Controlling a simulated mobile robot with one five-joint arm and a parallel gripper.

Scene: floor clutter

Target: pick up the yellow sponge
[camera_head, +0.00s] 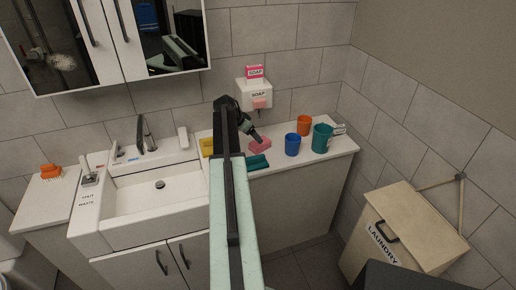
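The yellow sponge (206,148) lies on the white counter just right of the sink, partly hidden behind my arm. My arm rises through the middle of the view and bends down at its far end. My gripper (258,139) is right of the yellow sponge, over or close behind a pink sponge (260,146). It is too small to tell whether its fingers are open or whether it touches the pink sponge.
A teal block (259,161) lies in front of the pink sponge. A blue cup (292,145), orange cup (304,125) and teal cup (322,138) stand to the right. A soap dispenser (258,97) hangs behind. The sink (155,200) is left.

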